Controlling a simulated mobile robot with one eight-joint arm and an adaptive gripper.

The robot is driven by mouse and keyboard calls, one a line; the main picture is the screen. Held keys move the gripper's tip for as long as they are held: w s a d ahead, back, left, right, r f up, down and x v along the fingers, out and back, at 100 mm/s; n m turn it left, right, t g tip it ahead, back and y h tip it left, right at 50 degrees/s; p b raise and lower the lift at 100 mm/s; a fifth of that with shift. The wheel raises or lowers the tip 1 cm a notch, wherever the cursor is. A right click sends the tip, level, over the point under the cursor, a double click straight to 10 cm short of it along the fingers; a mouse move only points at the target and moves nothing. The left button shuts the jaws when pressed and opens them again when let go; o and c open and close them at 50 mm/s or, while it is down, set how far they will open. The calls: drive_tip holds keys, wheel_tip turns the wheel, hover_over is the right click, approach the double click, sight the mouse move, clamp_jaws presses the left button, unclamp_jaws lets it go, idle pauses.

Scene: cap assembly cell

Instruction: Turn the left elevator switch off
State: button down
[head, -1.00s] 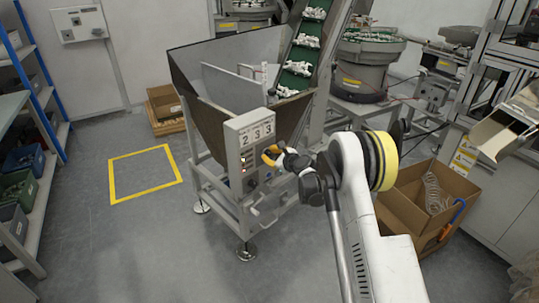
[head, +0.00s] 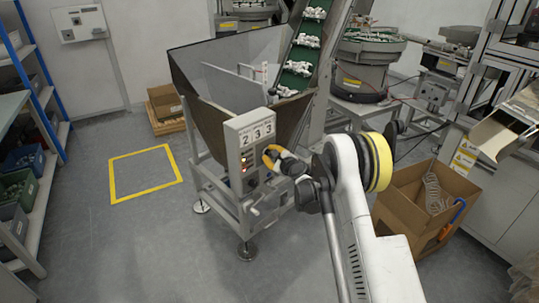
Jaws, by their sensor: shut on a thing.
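The grey control box (head: 249,133) is on the front of the hopper frame, with a display of large digits at its top and small lit indicators below. My gripper (head: 267,160) is at the right part of the box's front, its yellow fingers shut on a switch there. The fingers hide the switch, so its position cannot be read. The elevator (head: 301,54), an inclined belt with green pockets carrying white parts, rises behind the hopper.
The metal hopper (head: 192,76) stands behind the box on a legged frame. An open cardboard box (head: 397,222) is on the floor at right, near my arm. A yellow floor square (head: 114,180) at left is empty. Shelving (head: 45,180) lines the left edge.

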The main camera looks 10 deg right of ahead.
drive_tip(key=c, duration=1.2)
unclamp_jaws()
drive_tip(key=shift+o, duration=0.2)
drive_tip(key=v, duration=1.2)
drive_tip(key=shift+d, duration=0.1)
